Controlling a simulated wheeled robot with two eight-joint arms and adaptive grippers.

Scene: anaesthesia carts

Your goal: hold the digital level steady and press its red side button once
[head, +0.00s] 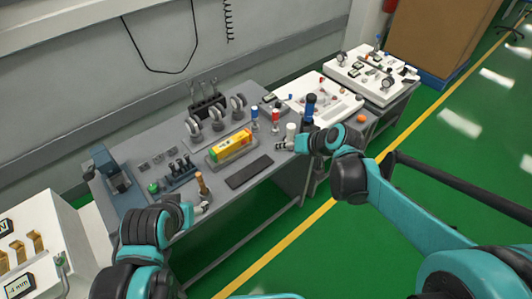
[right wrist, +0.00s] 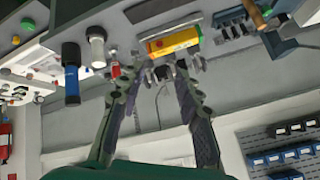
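The digital level, seemingly the yellow block with red and green patches (head: 230,146), lies on the grey bench. It also shows in the right wrist view (right wrist: 173,41), beyond my fingertips. I cannot make out its red side button for certain. My right gripper (head: 284,145) is over the bench to the right of the level, apart from it. In the right wrist view its two fingers (right wrist: 155,77) are spread with nothing clearly held. My left gripper (head: 205,207) is low at the bench's front edge, left of the level. Its fingers are too small to judge.
A wooden-handled tool (head: 202,183) stands close to my left gripper. A dark flat pad (head: 249,173) lies in front of the level. Round clamps (head: 216,117) stand behind it. Red-banded (head: 275,116) and blue-topped (head: 309,106) cylinders stand near my right gripper.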

